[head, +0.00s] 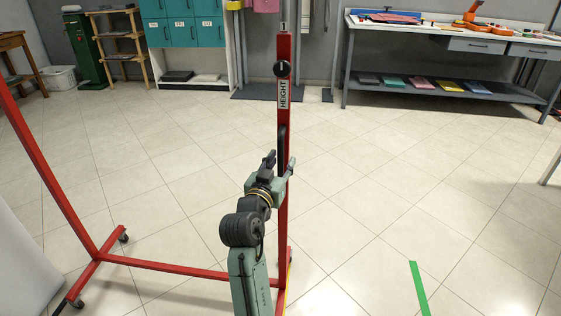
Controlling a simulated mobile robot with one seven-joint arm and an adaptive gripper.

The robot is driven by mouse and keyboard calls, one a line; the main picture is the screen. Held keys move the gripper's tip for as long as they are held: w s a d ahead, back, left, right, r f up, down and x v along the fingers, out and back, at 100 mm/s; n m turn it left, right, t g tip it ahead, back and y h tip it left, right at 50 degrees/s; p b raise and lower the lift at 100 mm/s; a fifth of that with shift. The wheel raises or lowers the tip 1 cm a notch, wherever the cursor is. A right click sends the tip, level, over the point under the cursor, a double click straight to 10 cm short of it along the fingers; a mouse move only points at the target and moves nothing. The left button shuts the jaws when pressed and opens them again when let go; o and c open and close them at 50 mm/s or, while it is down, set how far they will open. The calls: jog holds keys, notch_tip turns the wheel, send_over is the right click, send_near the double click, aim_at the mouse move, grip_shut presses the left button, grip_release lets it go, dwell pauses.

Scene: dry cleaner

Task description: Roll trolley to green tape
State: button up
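The trolley is a red wheeled frame (181,270) with a low crossbar and castors at its left foot. Its near upright (284,215) carries a black knob and a "HEIGHT" label. A black grip (282,146) is on this upright below the label. My gripper (279,167) is at the upright, just below the black grip, with parts showing on both sides of the post. Whether its fingers touch or clamp anything is hidden. The green tape (419,288) is a short strip on the floor at the lower right, apart from the trolley.
The tiled floor between the upright and the tape is clear. A workbench (437,97) with folded cloths on its lower shelf stands at the back right. Teal lockers (183,32), a wooden shelf (119,57) and a white bin (61,79) stand at the back left.

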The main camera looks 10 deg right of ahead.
grip_shut()
dwell(0.5)
dwell(0.4)
